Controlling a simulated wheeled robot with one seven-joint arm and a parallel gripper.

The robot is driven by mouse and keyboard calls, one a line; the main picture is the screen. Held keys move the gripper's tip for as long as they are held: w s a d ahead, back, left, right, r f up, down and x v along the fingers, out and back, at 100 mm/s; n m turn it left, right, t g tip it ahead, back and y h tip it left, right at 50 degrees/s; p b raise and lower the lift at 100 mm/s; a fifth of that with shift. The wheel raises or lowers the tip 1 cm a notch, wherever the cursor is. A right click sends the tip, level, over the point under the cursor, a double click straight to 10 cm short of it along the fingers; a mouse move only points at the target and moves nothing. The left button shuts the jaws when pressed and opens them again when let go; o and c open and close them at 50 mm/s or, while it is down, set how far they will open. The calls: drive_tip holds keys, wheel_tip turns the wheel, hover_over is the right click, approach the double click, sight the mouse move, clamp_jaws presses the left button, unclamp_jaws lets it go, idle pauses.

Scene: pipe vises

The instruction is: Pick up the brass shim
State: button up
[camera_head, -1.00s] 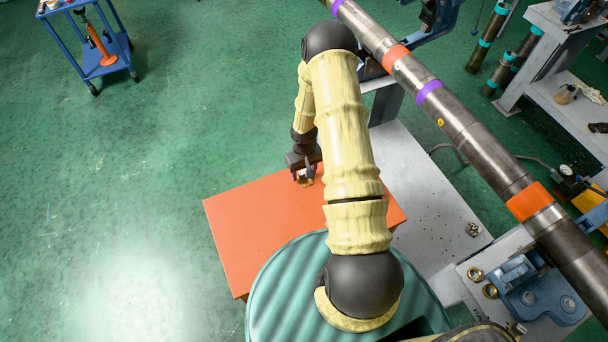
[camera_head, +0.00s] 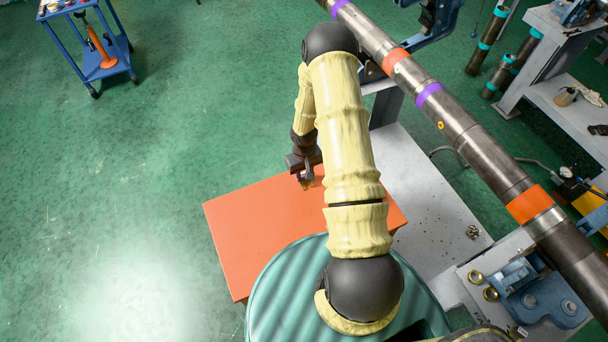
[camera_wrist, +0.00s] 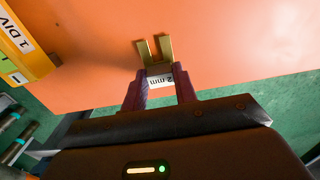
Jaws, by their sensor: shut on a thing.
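The brass shim (camera_wrist: 163,47) is a small forked piece with two prongs, and a white label reading "2 mm" shows at its near end in the wrist view. My gripper (camera_wrist: 159,88) is shut on that labelled end, one dark red finger on each side, with the prongs pointing away from the palm. In the head view my gripper (camera_head: 305,181) is over the far edge of the orange tabletop (camera_head: 255,235), and the shim is a small, partly hidden brass spot. I cannot tell exactly how far the shim is above the tabletop.
A yellow box (camera_wrist: 18,50) with a "1 DIV" label is at the wrist view's left edge. A long steel pipe (camera_head: 460,125) with coloured bands runs along the right. A grey plate (camera_head: 425,190) lies beside the orange top. Green floor is open on the left.

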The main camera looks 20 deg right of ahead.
sight(303, 175)
wheel_tip(303, 175, up, 10)
drive_tip(key=b, duration=0.1)
drive_tip(key=shift+f+b, duration=0.2)
drive_tip(key=shift+b, duration=0.1)
drive_tip(key=shift+a, duration=0.15)
idle(0.3)
drive_tip(key=a, duration=0.9)
drive_tip(key=shift+w+a, duration=0.35)
drive_tip(key=shift+a, duration=0.05)
